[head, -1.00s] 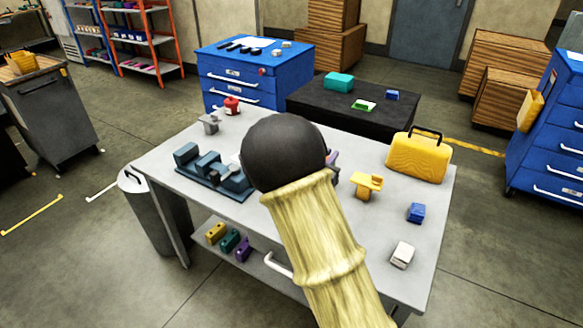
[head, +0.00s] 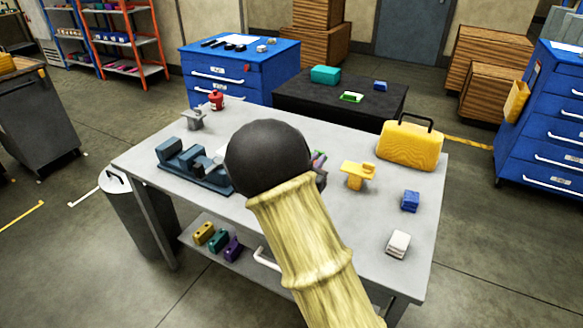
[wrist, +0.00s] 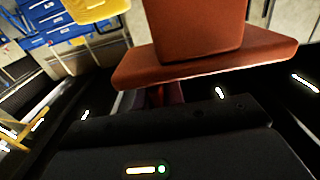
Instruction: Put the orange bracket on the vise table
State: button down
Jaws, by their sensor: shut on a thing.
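The orange bracket (wrist: 200,65) fills the upper middle of the wrist view, an upright block on a wide flat plate. My gripper (wrist: 165,96) is shut on it, with the dark gripper body below and the fingers mostly hidden. In the head view my arm covers the gripper and the bracket. The grey table (head: 300,235) stands in front of me, with a blue-grey vise (head: 188,168) on its left part. My arm reaches over the middle of this table.
On the table stand a yellow toolbox (head: 409,147), a yellow bracket-like part (head: 357,174), a blue block (head: 410,201), a white block (head: 398,243), a grey part (head: 193,119) and a red item (head: 217,99). The front right has bare surface. A black table (head: 340,112) stands behind.

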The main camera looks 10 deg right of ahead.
notch_tip(320, 180, down, 6)
jog(key=shift+r, duration=0.15)
jog(key=shift+f, duration=1.85)
jog(key=shift+f+b, duration=0.15)
jog(key=shift+b, duration=0.15)
jog(key=c, duration=1.5)
grip_release()
